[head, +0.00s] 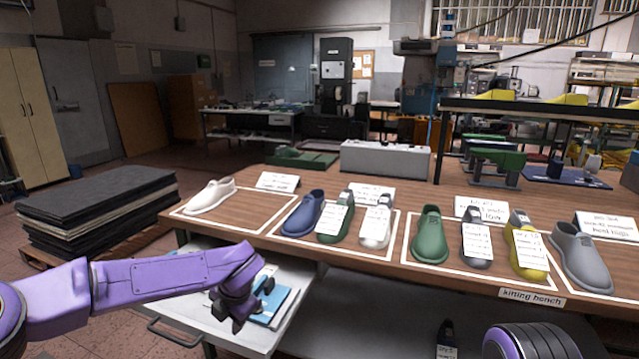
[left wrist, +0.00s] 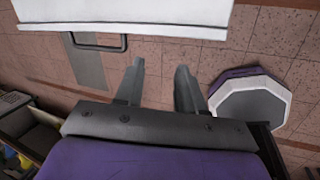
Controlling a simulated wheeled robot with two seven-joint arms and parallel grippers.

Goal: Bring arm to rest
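My left arm, purple, reaches in from the left in the head view. Its left gripper (head: 228,318) hangs down in front of the pulled-out drawer (head: 205,328) under the bench. In the left wrist view the two fingers of the left gripper (left wrist: 158,88) are apart with only floor between them, so it is open and empty. The drawer's pale front (left wrist: 130,14) and handle (left wrist: 98,41) lie just beyond the fingers there.
The kitting bench (head: 345,244) carries several shoe lasts in white-outlined areas, with a white last (head: 208,196) at left and a grey one (head: 582,258) at right. Blue items (head: 270,303) lie in the drawer. A stack of dark sheets (head: 95,210) stands left.

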